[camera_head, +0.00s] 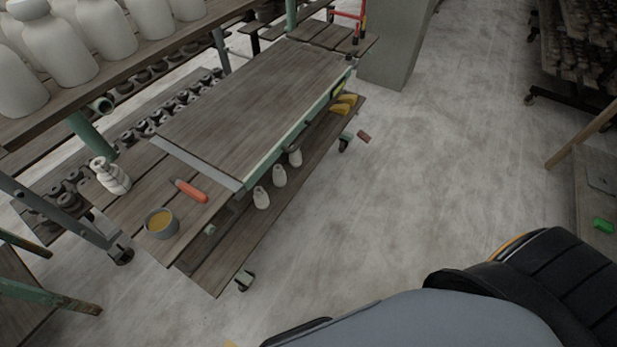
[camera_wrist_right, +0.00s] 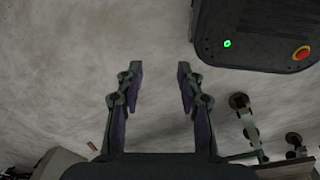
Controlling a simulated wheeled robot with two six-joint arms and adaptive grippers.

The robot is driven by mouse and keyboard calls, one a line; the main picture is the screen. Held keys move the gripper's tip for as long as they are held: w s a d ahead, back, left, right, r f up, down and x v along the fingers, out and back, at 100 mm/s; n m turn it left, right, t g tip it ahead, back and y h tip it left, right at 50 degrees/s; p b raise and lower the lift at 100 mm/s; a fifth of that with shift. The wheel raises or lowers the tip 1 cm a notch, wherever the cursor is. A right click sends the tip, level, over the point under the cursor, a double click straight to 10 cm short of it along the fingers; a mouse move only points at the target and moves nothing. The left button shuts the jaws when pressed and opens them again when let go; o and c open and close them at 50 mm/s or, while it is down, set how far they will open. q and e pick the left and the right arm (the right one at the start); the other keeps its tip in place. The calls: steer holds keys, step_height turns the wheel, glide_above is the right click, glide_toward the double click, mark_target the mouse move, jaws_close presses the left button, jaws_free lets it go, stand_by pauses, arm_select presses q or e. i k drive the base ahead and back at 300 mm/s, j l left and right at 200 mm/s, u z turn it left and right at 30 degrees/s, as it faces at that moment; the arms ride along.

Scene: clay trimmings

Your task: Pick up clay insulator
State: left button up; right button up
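A pale ribbed clay insulator (camera_head: 110,176) stands on the left end of the wooden cart (camera_head: 255,88) in the head view, near a grey cup and an orange-handled tool. Several smaller pale clay pieces (camera_head: 279,176) stand on the cart's lower shelf. My right gripper (camera_wrist_right: 157,78) shows in the right wrist view, with its two fingers spread and nothing between them, over bare floor. It is away from the insulator, which is not in that view. My left gripper is not in view.
The grey cup (camera_head: 161,223) holds something yellowish; the orange-handled tool (camera_head: 190,190) lies nearby. Large white bottle-shaped pieces (camera_head: 57,45) fill the upper-left shelf. A grey pillar (camera_head: 396,45) stands behind the cart. The concrete floor (camera_head: 430,160) right of the cart is mostly clear.

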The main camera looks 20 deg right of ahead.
mark_target(260, 197)
steer(key=i+l+u, duration=0.15)
steer(key=u, duration=0.2)
steer(key=i+l+u, duration=0.15)
steer(key=l+u, duration=0.55)
steer(key=i+l, duration=0.15)
steer(key=l, duration=0.4)
steer(key=i+l+u, duration=0.15)
steer(key=l, duration=0.95)
steer(key=i+l+u, duration=0.15)
steer(key=l, duration=0.45)
